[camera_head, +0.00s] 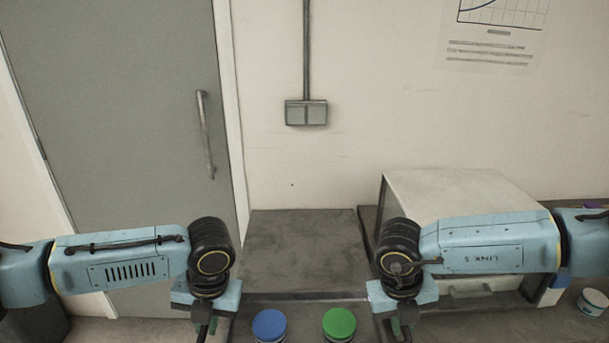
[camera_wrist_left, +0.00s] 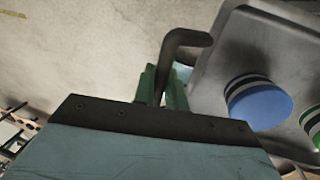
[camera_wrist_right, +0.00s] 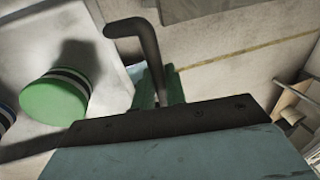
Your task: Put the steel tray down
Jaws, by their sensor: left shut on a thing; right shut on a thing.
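The steel tray (camera_head: 305,322) lies level between my two arms at the bottom of the head view; its near part is cut off. In the left wrist view its rounded corner (camera_wrist_left: 222,75) shows. A blue-topped can (camera_head: 269,325) and a green-topped can (camera_head: 339,323) stand upright on it, side by side and apart. My left gripper (camera_wrist_left: 162,88) is shut on the dark bent handle (camera_wrist_left: 188,38) at the tray's left side. My right gripper (camera_wrist_right: 157,90) is shut on the matching handle (camera_wrist_right: 130,28) at the right side. The tray's underside is hidden.
A bare dark grey surface (camera_head: 303,245) lies just beyond the tray. A pale box-like appliance (camera_head: 465,195) stands right of it, behind my right arm. A white tub (camera_head: 593,302) is at the far right. A grey door (camera_head: 120,110) is at the left.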

